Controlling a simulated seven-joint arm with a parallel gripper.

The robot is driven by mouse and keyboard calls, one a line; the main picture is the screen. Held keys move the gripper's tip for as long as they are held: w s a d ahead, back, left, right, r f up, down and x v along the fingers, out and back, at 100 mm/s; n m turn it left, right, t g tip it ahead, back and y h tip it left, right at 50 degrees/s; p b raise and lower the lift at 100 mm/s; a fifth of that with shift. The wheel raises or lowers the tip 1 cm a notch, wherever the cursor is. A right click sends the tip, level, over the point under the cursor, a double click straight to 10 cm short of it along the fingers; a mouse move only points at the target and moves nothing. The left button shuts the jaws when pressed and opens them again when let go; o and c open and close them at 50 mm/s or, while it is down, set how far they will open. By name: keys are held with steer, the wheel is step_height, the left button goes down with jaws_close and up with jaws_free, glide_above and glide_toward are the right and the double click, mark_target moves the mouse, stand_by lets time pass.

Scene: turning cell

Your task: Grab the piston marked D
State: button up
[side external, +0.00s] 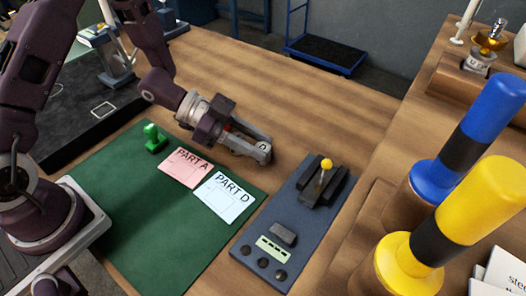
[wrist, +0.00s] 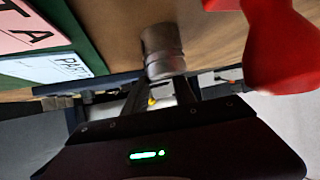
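My gripper (side external: 259,149) is low over the bare wood, right of the green mat, with its fingers apart. A grey metal cylinder, likely a piston (wrist: 162,52), stands at the fingertips (wrist: 163,82) in the wrist view. A pale round end with a dark mark (side external: 264,147) shows between the fingertips in the side view. The mark is too small to read. I cannot tell whether the fingers press on the cylinder. Another metal part (side external: 478,63) stands on a wooden block at the back right; its label is unclear.
A red object (wrist: 268,45) is close beside my gripper. The green mat (side external: 130,215) holds a green stamp-like piece (side external: 154,139), a pink PART A card (side external: 186,167) and a PART D card (side external: 224,197). A lever panel (side external: 270,235) and blue and yellow posts (side external: 482,125) stand right.

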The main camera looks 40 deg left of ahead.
jaws_close()
steer(key=shift+r, duration=0.1)
